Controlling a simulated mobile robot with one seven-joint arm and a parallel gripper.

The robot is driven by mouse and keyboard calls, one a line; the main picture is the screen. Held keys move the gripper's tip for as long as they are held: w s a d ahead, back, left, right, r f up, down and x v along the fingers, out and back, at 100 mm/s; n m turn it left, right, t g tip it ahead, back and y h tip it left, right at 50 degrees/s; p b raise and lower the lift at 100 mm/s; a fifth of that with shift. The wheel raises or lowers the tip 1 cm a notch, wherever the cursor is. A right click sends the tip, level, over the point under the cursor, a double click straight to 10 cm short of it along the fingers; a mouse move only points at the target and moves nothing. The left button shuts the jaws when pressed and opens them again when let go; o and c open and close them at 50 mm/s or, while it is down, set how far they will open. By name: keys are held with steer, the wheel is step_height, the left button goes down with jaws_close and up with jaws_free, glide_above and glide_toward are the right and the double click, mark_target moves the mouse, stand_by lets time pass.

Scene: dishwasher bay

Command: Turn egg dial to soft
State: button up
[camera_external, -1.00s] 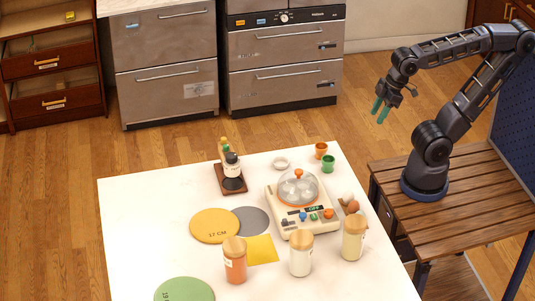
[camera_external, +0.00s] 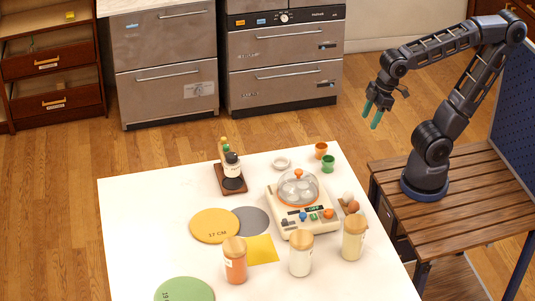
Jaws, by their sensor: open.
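The egg cooker (camera_external: 286,222) stands on the right part of the white table, a cream box with a clear domed lid (camera_external: 298,187) on an orange ring. Its front panel has a small dark display and several coloured knobs, among them a blue one (camera_external: 303,216) and an orange one (camera_external: 328,214). The knob markings are too small to read, so I cannot tell which is the egg dial or its setting. My gripper (camera_external: 371,115) has green fingers, is open and empty, and hangs in the air beyond the table's far right corner, above and right of the cooker.
Brown and white eggs (camera_external: 352,208) lie right of the cooker. Three lidded jars, orange (camera_external: 236,267), white (camera_external: 301,260) and cream (camera_external: 353,243), stand in front. Orange (camera_external: 321,150) and green (camera_external: 328,164) cups stand behind. A bottle stand (camera_external: 230,180) is farther left.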

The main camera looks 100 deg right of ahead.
steer(key=w+a+f+n+g, duration=0.2)
steer(key=w+a+f, duration=0.2)
steer(key=w+a, duration=0.55)
steer(key=n+g, duration=0.2)
glide_above(328, 211)
step_height(328, 211, down, 8)
step_height(328, 211, down, 10)
steer(key=shift+f, duration=0.25)
steer(key=shift+c, duration=0.4)
steer(key=c, duration=0.9)
